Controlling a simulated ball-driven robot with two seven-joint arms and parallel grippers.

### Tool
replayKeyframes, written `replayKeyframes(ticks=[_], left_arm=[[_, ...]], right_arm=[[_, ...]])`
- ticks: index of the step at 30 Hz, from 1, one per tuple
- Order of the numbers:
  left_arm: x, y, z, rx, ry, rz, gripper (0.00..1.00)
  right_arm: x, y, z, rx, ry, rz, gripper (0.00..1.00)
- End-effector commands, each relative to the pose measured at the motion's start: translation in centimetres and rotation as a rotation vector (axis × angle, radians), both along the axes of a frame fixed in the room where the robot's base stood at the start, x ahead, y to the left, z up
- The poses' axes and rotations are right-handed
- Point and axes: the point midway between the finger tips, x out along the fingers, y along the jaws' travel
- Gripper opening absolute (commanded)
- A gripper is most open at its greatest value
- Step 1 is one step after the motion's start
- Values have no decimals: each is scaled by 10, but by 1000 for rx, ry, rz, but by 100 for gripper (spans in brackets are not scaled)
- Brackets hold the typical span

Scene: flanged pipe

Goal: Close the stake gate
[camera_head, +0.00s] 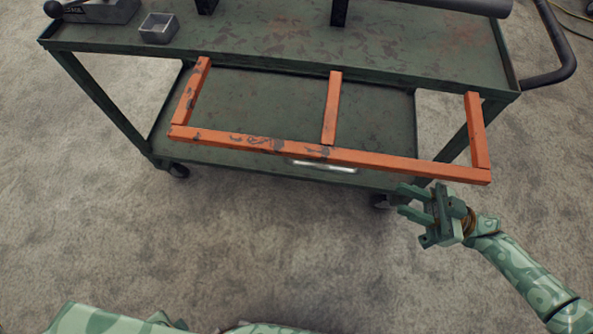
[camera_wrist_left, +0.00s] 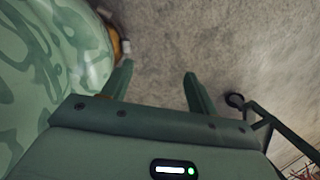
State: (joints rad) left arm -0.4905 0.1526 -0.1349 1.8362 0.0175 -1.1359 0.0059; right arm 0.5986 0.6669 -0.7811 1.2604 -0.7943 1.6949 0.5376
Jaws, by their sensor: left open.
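The stake gate is an orange, chipped-paint frame (camera_head: 250,143) in the head view. Its long bar runs across the front of the green cart, with three shorter bars reaching from it toward the cart's top edge. My right gripper (camera_head: 403,201) is open and empty, just below the right end of the long bar; I cannot tell if they touch. My left gripper (camera_wrist_left: 158,70) shows only in the left wrist view, open and empty above the grey floor, away from the gate.
The cart's top deck (camera_head: 270,30) carries a small grey tray (camera_head: 159,27), a dark pipe and a box-like tool at the far left. A black handle (camera_head: 560,70) juts out at the right. The floor (camera_head: 270,245) in front is clear.

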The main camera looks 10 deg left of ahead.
Motion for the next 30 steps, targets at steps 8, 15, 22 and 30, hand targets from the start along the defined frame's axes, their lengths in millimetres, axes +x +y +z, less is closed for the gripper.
replayKeyframes(ticks=[8, 15, 22, 30], left_arm=[[-11, -1, -8, -15, 9, 12, 59], [-17, -2, -14, -22, 17, 19, 59], [-10, -2, -9, -14, 9, 12, 59], [-1, -1, -2, -7, -3, 5, 59]], right_arm=[[2, 31, 16, 5, -6, -3, 33], [5, 88, 38, 5, -3, -4, 33], [9, 132, 54, 3, -2, -6, 33], [10, 151, 62, 0, 0, -8, 33]])
